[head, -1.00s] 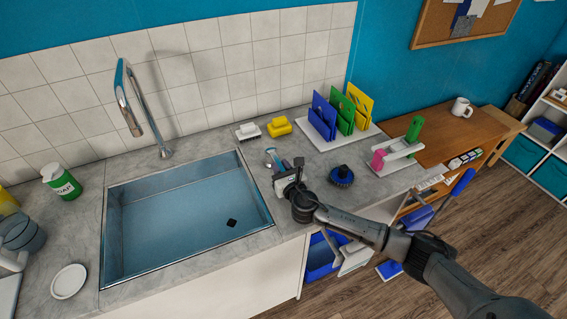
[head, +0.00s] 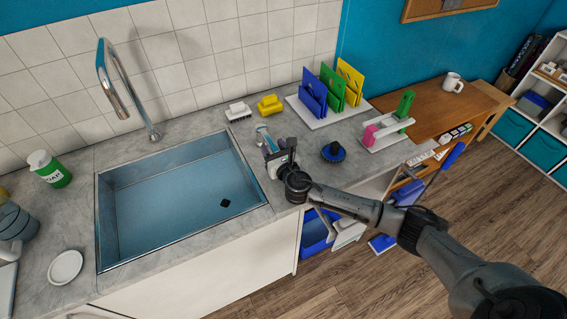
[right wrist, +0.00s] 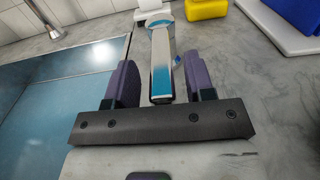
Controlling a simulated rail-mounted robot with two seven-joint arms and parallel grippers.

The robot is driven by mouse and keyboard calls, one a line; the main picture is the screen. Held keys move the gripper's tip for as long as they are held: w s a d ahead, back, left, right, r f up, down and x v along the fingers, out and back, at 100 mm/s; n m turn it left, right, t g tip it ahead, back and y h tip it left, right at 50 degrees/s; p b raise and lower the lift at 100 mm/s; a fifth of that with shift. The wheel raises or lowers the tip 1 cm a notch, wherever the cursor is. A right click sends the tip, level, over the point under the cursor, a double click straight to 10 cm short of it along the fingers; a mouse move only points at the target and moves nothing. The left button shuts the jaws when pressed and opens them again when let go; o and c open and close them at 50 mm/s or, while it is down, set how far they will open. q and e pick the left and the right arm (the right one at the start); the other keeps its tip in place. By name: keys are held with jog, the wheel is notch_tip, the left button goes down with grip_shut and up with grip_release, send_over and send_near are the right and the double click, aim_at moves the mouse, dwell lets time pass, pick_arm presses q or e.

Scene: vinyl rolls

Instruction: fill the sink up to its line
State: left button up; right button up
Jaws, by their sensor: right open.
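The sink (head: 103,225) is a sunken basin in the grey counter. Its inside looks blue, and a black diamond shape (head: 224,203) shows on its floor. I cannot make out a fill line or tell whether there is water. The chrome spout (head: 113,92) arches up behind the sink, with no stream visible. A silver tap lever (right wrist: 161,50) with a blue mark stands right of the sink; it also shows in the head view (head: 262,133). My right gripper (head: 271,147) is open, its purple fingers on either side of the lever in the right wrist view. My left gripper is out of view.
A white brush (head: 238,111), a yellow sponge-like block (head: 270,105) and a rack of coloured boards (head: 312,97) stand behind my right gripper. A blue round brush (head: 333,152) lies to its right. A green soap bottle (head: 50,169) and white dish (head: 65,267) are left of the sink.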

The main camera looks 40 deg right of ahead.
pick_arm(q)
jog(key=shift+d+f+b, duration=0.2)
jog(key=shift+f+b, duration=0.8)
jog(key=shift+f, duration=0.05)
pick_arm(e)
jog(key=v, duration=1.2)
jog(key=shift+s+a, duration=0.15)
jog(key=shift+s, duration=0.15)
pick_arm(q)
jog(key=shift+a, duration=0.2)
